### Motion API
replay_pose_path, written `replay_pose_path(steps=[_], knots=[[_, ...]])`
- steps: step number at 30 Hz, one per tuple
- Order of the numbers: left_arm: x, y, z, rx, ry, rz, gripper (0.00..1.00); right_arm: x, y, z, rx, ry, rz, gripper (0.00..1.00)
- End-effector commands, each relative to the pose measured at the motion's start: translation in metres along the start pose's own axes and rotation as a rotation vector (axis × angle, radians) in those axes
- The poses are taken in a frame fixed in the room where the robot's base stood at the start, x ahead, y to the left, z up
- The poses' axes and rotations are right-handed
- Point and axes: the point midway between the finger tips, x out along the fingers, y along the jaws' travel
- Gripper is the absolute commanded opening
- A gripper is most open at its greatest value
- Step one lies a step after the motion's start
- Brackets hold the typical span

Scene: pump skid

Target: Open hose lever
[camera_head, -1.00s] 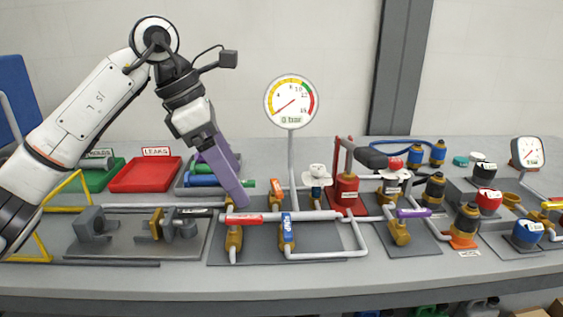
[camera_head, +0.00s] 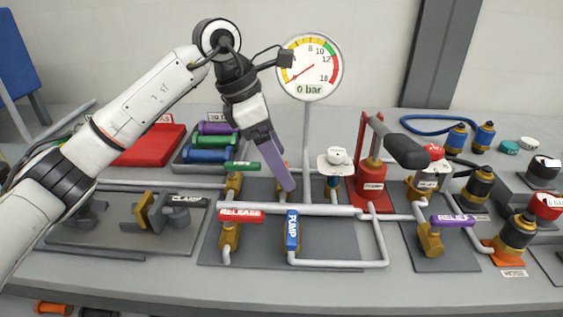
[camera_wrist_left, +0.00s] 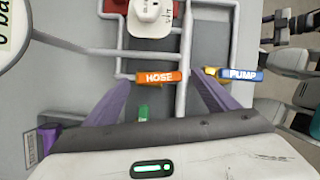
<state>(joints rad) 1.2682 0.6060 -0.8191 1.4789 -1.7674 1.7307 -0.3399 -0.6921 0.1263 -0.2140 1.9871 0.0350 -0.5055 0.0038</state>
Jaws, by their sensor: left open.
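The orange hose lever (camera_wrist_left: 158,77), marked HOSE, lies crosswise in the left wrist view, ahead of my left gripper (camera_wrist_left: 162,79). The two purple fingers are apart, one towards each end of the lever, with nothing held between them. I cannot tell how far the fingertips are from it. In the head view my left gripper (camera_head: 288,182) points down over the pipework behind the pump lever, and it hides the hose lever there. My right gripper is not in view.
The blue pump lever (camera_head: 292,230) stands close in front, with the red release lever (camera_head: 241,216) to its left. A green lever (camera_head: 242,166) is left of the gripper. The gauge (camera_head: 309,68) reads 0 bar; its post and a white-topped fitting (camera_head: 335,160) stand close right.

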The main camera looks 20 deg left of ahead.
Motion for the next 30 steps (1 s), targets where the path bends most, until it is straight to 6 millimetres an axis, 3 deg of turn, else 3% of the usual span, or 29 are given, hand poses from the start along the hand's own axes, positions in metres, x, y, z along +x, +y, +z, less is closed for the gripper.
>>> replay_pose_path(steps=[4, 13, 21, 30], knots=[[0.012, 0.000, 0.000, 0.000, 0.001, 0.000, 0.80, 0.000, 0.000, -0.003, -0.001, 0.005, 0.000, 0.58], [0.014, 0.000, 0.000, 0.000, 0.000, 0.000, 0.80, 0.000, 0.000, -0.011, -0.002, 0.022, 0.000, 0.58], [0.014, 0.000, 0.000, 0.000, 0.000, 0.000, 0.40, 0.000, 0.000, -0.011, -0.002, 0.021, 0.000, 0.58], [0.010, 0.002, -0.002, 0.138, 0.001, -0.058, 0.39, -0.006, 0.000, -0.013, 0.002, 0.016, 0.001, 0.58]])
